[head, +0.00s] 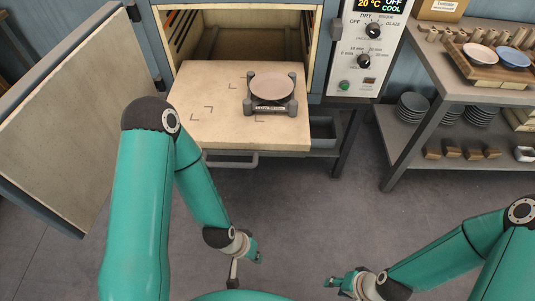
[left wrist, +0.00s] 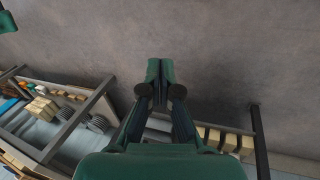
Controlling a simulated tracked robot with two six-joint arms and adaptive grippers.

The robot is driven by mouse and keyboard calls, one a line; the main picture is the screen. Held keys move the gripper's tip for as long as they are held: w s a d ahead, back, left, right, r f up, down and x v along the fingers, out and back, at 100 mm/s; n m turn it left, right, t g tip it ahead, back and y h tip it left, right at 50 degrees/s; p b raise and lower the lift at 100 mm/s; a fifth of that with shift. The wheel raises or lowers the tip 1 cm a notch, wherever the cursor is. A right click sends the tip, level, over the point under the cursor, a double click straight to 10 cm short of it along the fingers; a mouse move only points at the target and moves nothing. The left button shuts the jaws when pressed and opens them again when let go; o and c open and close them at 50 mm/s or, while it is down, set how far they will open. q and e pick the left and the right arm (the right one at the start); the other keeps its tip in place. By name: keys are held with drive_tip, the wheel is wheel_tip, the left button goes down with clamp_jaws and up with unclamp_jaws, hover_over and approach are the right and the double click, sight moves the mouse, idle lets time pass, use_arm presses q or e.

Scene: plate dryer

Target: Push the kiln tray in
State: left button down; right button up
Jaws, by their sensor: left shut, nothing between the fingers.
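The kiln tray (head: 200,105) is a pale slab pulled out of the open kiln (head: 245,35). A grey handle (head: 225,161) runs along its front edge. A round plate in a dark stand (head: 272,90) sits on the tray's right half. My left gripper (head: 253,250) hangs over the floor, well in front of the handle and apart from it. In the left wrist view its fingers (left wrist: 160,72) are together with nothing between them. My right gripper (head: 332,283) is at the lower right, away from the tray; its fingers are too small to read.
The kiln door (head: 65,125) stands open at the left. A control panel (head: 365,45) is right of the kiln opening. A shelf rack (head: 440,75) with plates and blocks stands at the right. The floor (head: 310,215) before the tray is clear.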

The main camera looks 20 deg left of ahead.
use_arm(q)
drive_tip(key=w+r+m+t+y+p, duration=0.1)
drive_tip(key=w+r+m+t, duration=0.1)
drive_tip(key=w+m, duration=0.15)
drive_tip(key=m+t+y+p, duration=0.3)
drive_tip(key=m+t+y, duration=0.4)
drive_tip(key=m+t, duration=0.4)
approach(267, 149)
drive_tip(key=s+d+m, duration=0.1)
drive_tip(key=s+d, duration=0.1)
drive_tip(key=s, duration=0.5)
drive_tip(key=shift+m, duration=0.35)
drive_tip(key=b+x, duration=0.2)
drive_tip(key=x, duration=0.2)
drive_tip(key=r+b+x, duration=0.1)
drive_tip(key=b+x, duration=0.1)
drive_tip(key=x, duration=0.2)
drive_tip(key=b+x, duration=0.2)
drive_tip(key=x, duration=0.2)
drive_tip(key=shift+w+a+r+b, duration=0.15)
drive_tip(key=shift+w+r+b, duration=0.15)
drive_tip(key=shift+w, duration=0.35)
drive_tip(key=shift+w+a+f, duration=0.1)
drive_tip(key=shift+w+f, duration=0.05)
drive_tip(key=shift+w, duration=0.4)
